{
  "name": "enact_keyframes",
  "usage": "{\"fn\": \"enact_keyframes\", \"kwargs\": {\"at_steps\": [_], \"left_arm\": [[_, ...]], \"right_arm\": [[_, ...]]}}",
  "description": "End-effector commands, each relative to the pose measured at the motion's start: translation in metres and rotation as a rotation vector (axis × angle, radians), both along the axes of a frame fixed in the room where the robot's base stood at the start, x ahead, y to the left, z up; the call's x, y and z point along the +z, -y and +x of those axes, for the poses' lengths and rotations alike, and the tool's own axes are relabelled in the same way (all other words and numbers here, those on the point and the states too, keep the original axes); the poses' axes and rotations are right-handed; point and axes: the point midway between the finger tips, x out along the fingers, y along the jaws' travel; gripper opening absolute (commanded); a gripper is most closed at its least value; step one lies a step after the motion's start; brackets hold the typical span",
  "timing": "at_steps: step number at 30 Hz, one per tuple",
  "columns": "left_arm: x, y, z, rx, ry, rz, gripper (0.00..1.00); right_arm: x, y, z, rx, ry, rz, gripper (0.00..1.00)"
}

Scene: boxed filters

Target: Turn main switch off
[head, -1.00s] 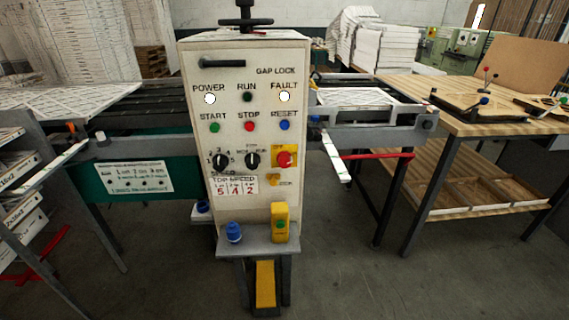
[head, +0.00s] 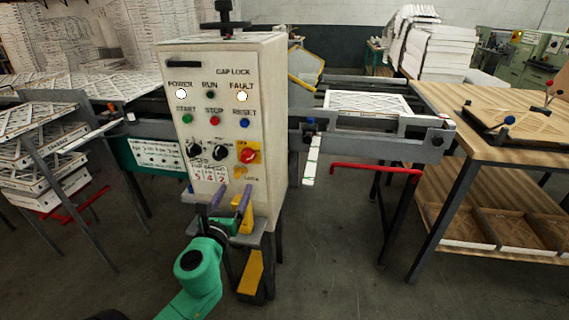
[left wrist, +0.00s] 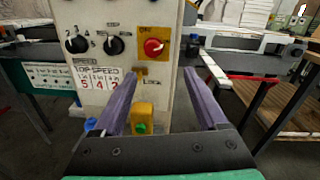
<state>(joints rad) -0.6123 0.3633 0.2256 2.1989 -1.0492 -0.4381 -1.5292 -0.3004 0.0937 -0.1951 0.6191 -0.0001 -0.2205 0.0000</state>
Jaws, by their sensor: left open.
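The main switch (head: 249,153) is a red rotary knob on a yellow plate, low on the right of the white control cabinet's (head: 215,65) front. It also shows in the left wrist view (left wrist: 154,47), upper middle, above and ahead of the fingers. My left gripper (head: 231,195) is open and empty, in front of the cabinet and below the switch, not touching it. Its two purple fingers (left wrist: 160,95) are spread wide in the left wrist view. The POWER (head: 181,94) and FAULT (head: 242,97) lamps glow white. My right gripper is not in view.
Black dials (head: 218,151) sit left of the switch, and START, STOP and RESET buttons (head: 214,121) above. A yellow box with a green button (left wrist: 142,118) stands on the shelf below. A wooden table (head: 470,150) is at the right. Filter frames (head: 50,180) are stacked at the left.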

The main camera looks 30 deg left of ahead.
Motion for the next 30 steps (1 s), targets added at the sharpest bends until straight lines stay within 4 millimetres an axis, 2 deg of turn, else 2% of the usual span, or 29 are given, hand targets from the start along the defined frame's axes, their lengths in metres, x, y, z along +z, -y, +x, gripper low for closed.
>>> {"fn": "enact_keyframes", "kwargs": {"at_steps": [5,9,15,18,22,28,29,30], "left_arm": [[0.004,-0.012,0.028,0.000,0.003,0.001,0.75],[0.003,-0.027,0.063,0.001,0.003,-0.002,0.75],[0.002,-0.046,0.110,0.002,0.002,-0.006,0.75],[-0.001,-0.052,0.124,0.001,0.000,-0.006,0.75],[-0.001,-0.055,0.132,0.000,0.000,-0.007,0.75],[-0.001,-0.055,0.132,-0.001,-0.001,-0.007,0.75],[-0.001,-0.055,0.132,-0.001,-0.001,-0.007,0.68],[-0.001,-0.055,0.132,-0.001,-0.001,-0.007,0.52]], "right_arm": [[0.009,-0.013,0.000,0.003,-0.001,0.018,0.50],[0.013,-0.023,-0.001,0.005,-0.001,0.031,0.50],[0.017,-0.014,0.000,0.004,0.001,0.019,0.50],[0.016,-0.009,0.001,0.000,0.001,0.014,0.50],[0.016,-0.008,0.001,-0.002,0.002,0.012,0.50],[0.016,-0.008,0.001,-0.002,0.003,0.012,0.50],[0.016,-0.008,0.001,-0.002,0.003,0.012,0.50],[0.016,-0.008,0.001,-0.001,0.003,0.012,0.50]]}}
